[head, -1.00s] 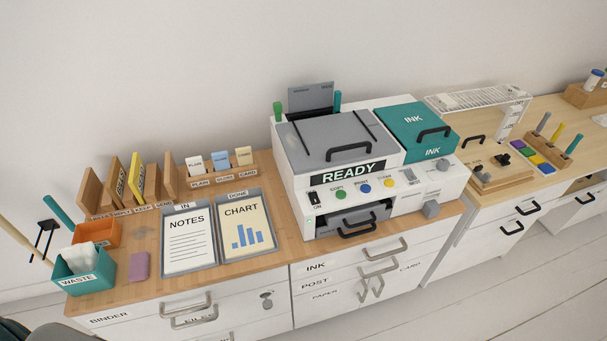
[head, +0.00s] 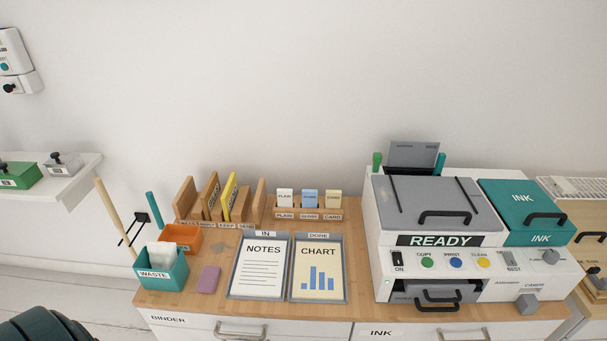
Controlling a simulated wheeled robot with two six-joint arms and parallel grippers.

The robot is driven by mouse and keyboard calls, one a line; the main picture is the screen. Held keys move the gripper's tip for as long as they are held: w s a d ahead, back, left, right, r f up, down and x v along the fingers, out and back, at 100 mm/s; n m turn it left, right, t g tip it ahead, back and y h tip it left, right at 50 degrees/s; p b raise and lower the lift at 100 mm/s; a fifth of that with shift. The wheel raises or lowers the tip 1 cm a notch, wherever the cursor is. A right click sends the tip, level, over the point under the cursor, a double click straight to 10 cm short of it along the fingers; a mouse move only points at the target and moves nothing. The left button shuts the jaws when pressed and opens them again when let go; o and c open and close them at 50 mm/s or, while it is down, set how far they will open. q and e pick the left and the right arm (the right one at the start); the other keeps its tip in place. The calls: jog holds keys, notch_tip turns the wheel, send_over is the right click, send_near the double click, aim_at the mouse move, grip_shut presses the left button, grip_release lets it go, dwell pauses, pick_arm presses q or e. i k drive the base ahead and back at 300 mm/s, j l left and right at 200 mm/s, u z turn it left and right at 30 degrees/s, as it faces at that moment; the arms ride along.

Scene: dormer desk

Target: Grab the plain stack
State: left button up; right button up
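The plain stack (head: 285,197) is a small white block of paper marked PLAIN. It stands upright in the left slot of a wooden holder (head: 305,214), above the PLAIN label. A blue stack (head: 310,198) stands in the middle slot and a cream stack (head: 333,199), above the CARD label, in the right slot. The holder sits at the back of the wooden desk, against the wall. Neither of my grippers shows in the head view. A dark rounded shape at the bottom left may be part of me.
The IN tray (head: 233,285) with NOTES and the DONE tray (head: 345,290) with CHART lie in front of the holder. The printer (head: 375,230) stands to the right. The file rack (head: 186,196), orange box (head: 185,238) and teal WASTE bin (head: 160,277) are left.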

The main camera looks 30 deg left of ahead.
aim_at(285, 196)
jog(key=u, duration=1.05)
